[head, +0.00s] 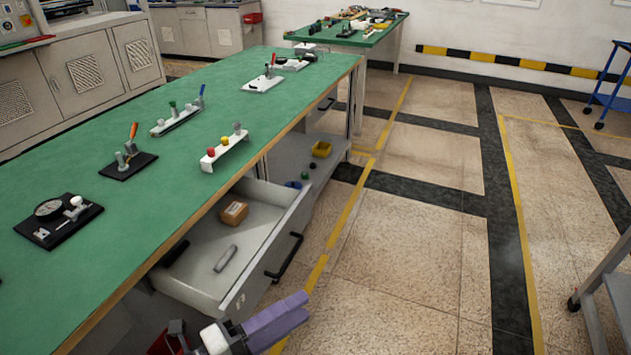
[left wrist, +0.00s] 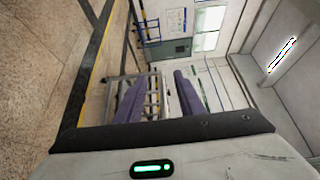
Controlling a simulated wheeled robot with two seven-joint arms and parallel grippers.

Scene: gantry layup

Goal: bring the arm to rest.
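My left gripper (head: 290,315) is at the bottom of the head view, in front of the open drawer and out over the aisle floor. Its purple fingers point to the right, clear of the bench. In the left wrist view the two purple fingers (left wrist: 160,95) stand apart with nothing held between them. My right gripper is in neither view.
A drawer (head: 222,293) of the green-topped bench (head: 95,195) stands open, holding a cardboard box (head: 234,213) and a grey piece (head: 226,258). Small fixtures stand on the bench. The floor (head: 410,240) to the right is mostly free, with a cart frame (head: 603,300) at the edge.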

